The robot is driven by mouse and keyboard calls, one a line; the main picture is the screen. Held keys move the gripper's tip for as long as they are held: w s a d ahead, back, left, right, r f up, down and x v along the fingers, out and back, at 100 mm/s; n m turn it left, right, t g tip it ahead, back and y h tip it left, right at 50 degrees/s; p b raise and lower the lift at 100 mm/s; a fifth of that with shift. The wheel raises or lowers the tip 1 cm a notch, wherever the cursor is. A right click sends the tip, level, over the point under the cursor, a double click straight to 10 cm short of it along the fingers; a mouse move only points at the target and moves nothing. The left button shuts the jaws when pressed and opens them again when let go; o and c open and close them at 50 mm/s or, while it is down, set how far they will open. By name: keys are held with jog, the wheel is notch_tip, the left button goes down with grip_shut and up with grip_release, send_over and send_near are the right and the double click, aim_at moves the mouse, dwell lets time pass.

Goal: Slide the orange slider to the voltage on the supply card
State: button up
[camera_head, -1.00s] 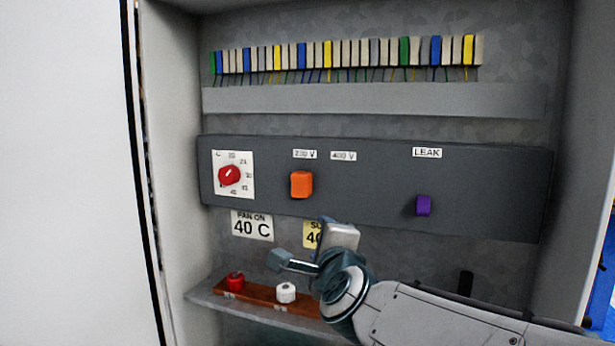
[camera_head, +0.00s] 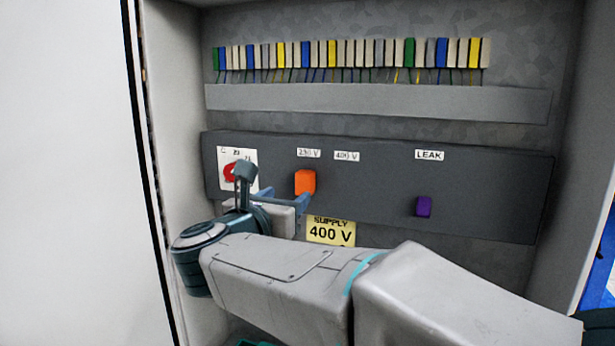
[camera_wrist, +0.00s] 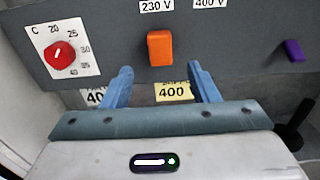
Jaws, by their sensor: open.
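The orange slider (camera_head: 305,182) sits on the dark grey panel (camera_head: 375,190), below the white "230 V" label (camera_head: 308,153). The "400 V" label (camera_head: 347,156) is to its right. The yellow supply card (camera_head: 331,231) below the panel reads 400 V. In the wrist view the orange slider (camera_wrist: 160,48) stands ahead of my gripper (camera_wrist: 162,78), roughly centred between its two blue fingers. The fingers are open and apart from the slider, with nothing between them. In the head view my gripper is just below and left of the slider.
A red dial (camera_wrist: 61,55) on a white scale is left of the slider, partly hidden by my arm in the head view. A purple slider (camera_head: 424,206) is to the right under the LEAK label (camera_head: 429,155). The panel between orange and purple is clear.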

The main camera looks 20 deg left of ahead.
aim_at(302, 183)
jog(key=w+p, duration=0.1)
jog(key=w, duration=0.2)
jog(key=w+p, duration=0.1)
jog(key=w, duration=0.2)
jog(key=w+p, duration=0.1)
jog(key=w, duration=0.1)
jog(key=shift+w+d, duration=0.3)
jog(key=shift+w, duration=0.1)
